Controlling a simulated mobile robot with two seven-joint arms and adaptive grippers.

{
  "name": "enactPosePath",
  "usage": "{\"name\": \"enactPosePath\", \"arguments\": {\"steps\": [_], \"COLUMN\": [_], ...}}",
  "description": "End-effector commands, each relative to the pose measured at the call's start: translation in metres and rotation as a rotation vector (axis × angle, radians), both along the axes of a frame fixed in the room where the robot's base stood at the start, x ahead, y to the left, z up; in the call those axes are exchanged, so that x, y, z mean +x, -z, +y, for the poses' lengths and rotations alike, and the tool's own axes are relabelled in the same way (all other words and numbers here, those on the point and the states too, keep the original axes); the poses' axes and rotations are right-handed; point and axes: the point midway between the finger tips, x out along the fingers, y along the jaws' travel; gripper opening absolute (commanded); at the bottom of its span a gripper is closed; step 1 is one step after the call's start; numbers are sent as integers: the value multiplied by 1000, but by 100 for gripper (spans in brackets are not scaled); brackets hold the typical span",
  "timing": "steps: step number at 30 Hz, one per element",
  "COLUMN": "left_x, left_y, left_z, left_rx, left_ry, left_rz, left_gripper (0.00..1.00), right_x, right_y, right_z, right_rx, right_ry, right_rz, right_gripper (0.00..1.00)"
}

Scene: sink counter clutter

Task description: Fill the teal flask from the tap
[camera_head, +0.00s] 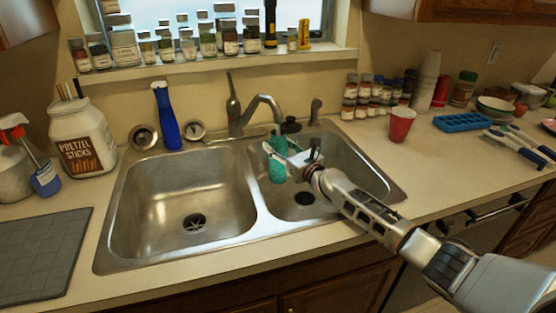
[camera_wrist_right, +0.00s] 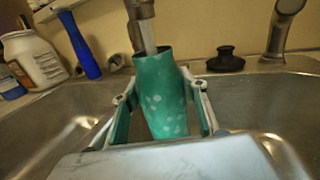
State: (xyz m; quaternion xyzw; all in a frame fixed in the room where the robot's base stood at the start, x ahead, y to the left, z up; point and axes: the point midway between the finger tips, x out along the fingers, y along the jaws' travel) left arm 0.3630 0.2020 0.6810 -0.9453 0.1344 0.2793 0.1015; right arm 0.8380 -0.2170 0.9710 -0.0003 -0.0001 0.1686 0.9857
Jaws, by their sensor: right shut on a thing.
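The teal flask (camera_head: 277,168) is upright in the right basin, under the spout of the tap (camera_head: 262,104). My left gripper is in neither view.
The left basin (camera_head: 150,210) is empty. A black stopper (camera_head: 290,126) stands behind the right basin, and a red cup (camera_head: 401,125) is on the counter to the right.

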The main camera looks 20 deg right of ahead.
Motion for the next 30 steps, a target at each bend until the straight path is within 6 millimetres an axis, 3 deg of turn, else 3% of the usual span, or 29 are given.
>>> {"name": "enactPosePath", "arguments": {"steps": [14,30], "left_x": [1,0], "left_y": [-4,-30], "left_z": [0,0], "left_rx": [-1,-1], "left_ry": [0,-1], "left_rz": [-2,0], "left_gripper": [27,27], "right_x": [-3,-51], "right_y": [-1,-2], "right_z": [-1,-11], "right_rx": [0,0], "right_ry": [0,0], "right_rz": [0,-1], "right_gripper": [5,5]}}
